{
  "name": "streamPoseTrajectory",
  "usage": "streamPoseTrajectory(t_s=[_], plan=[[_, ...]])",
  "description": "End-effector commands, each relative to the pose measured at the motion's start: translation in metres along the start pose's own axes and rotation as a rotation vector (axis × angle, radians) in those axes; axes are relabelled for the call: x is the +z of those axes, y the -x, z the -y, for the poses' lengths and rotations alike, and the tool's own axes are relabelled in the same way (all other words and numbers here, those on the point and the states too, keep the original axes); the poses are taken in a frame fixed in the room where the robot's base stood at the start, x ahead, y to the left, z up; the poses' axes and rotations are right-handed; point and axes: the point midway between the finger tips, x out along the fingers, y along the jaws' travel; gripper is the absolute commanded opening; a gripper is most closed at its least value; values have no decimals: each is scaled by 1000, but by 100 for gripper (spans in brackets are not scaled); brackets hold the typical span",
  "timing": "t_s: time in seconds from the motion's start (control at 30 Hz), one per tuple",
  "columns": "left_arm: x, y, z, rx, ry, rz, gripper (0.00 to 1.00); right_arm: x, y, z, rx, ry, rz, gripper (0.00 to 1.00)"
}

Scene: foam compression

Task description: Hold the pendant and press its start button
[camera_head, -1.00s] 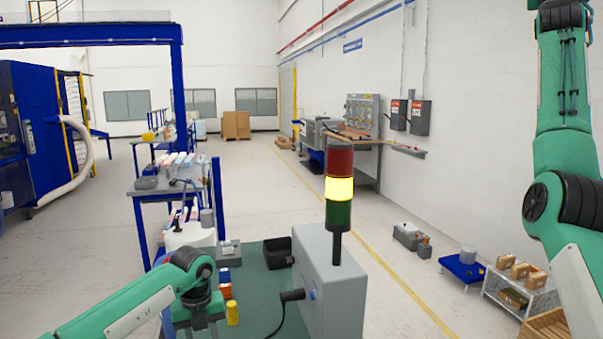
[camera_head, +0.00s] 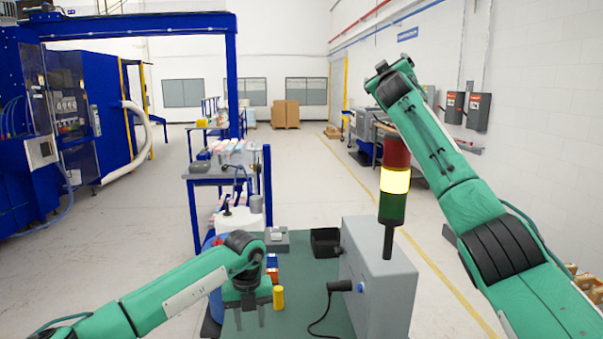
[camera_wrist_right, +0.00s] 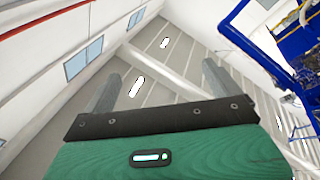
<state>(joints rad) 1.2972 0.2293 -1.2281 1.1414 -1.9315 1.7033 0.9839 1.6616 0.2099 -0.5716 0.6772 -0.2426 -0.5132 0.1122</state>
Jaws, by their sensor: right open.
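I cannot make out the pendant or its start button for certain. A black plug-like part (camera_head: 341,286) with a black cable sits against the side of the grey cabinet (camera_head: 385,290). My left gripper (camera_head: 249,319) points down over the green table top (camera_head: 305,272), its two fingers apart and nothing visible between them. A yellow cylinder (camera_head: 278,298) stands just right of it. My right arm is raised at the right of the head view. In the right wrist view, my right gripper (camera_wrist_right: 160,72) is open and empty, with ceiling and walls beyond it.
A stack light (camera_head: 395,180) with its yellow section lit rises from the cabinet. A black bin (camera_head: 326,241) and small red and blue items (camera_head: 272,268) lie on the table. A blue machine (camera_head: 85,110) stands far left.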

Motion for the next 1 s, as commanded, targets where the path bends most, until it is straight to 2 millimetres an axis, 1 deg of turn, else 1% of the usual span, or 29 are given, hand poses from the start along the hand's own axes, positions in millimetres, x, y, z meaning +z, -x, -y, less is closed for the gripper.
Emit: streamPoseTrajectory(t_s=[0.03,0.07,0.1,0.13,0.17,0.2,0.27,0.3,0.37,0.4,0.47,0.5,0.57,0.6,0.67,0.7,0.77,0.8,0.87,0.9,0.97,1.0], plan=[[0,0,0,0,0,0,36,2,4,33,-38,15,17,94],[0,0,0,0,0,0,36,4,6,50,-57,23,30,94],[0,0,0,0,0,0,36,8,10,74,-86,34,49,94],[0,0,0,0,0,0,36,12,14,91,-108,44,66,94],[0,0,0,0,0,0,36,16,18,108,-131,53,85,94],[0,0,0,0,0,0,36,23,24,130,-164,68,113,94],[0,0,0,0,0,0,36,36,35,161,-218,91,162,94],[0,0,0,0,0,0,36,48,43,181,-259,109,202,94],[0,0,0,0,0,0,36,66,57,208,-327,138,263,94],[0,0,0,0,0,0,36,78,68,225,-378,159,304,94],[0,0,0,0,0,0,36,97,86,250,-460,195,364,94],[0,0,0,0,0,0,36,109,99,266,-517,222,401,94],[0,0,0,0,0,0,36,126,120,289,-608,262,453,94],[0,0,0,0,0,0,36,137,136,304,-670,290,483,94],[0,0,0,0,0,0,36,152,160,326,-768,335,527,94],[0,0,0,0,0,0,36,162,177,339,-836,364,554,94],[0,0,0,0,0,0,36,176,205,358,-940,411,589,94],[0,0,0,0,0,0,36,185,224,370,-1012,444,609,94],[0,0,0,0,0,0,36,198,253,385,-1124,493,637,94],[0,0,0,0,0,0,36,207,274,394,-1200,527,653,94],[0,0,0,0,0,0,36,217,304,406,-1314,576,669,94],[0,0,0,0,0,0,36,224,323,412,-1388,608,677,94]])
